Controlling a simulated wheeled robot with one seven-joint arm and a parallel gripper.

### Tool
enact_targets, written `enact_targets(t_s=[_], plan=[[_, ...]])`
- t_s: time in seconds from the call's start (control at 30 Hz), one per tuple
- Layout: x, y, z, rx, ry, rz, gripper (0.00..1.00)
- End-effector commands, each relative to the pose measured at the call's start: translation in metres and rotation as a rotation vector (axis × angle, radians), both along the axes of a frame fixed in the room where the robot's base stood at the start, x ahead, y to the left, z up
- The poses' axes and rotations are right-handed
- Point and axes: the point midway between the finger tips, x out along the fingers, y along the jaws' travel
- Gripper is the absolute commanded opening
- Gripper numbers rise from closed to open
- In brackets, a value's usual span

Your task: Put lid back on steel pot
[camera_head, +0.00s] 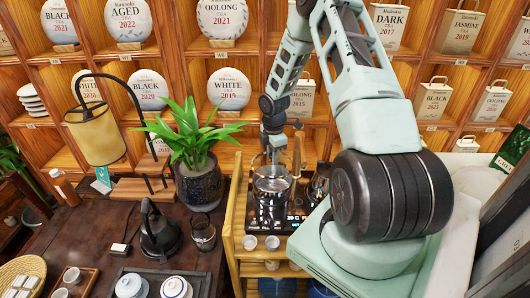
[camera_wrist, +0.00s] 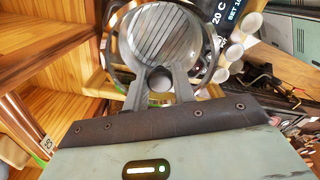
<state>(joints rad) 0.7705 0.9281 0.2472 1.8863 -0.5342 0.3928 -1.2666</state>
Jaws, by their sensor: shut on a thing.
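The steel pot (camera_head: 271,186) stands on a black hob with a lit display on the wooden cart. My gripper (camera_head: 274,158) points down right above the pot. In the wrist view my gripper (camera_wrist: 160,82) is shut on the knob of the round, shiny lid (camera_wrist: 166,38). A rim-like ring shows around the lid there. The head view is too small to tell whether the lid touches the pot's rim.
A glass kettle (camera_head: 319,183) stands close to the pot's right, and a potted plant (camera_head: 200,186) to the left. Small white cups (camera_head: 272,243) sit in front of the hob. Shelves (camera_head: 235,58) with tea cakes rise behind.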

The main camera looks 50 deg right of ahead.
Motion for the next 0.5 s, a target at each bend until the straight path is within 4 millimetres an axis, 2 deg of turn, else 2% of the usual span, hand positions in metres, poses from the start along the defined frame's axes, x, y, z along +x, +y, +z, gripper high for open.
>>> enact_targets(t_s=[0.5], plan=[[0.000,0.001,-0.044,0.000,0.001,-0.002,0.00]])
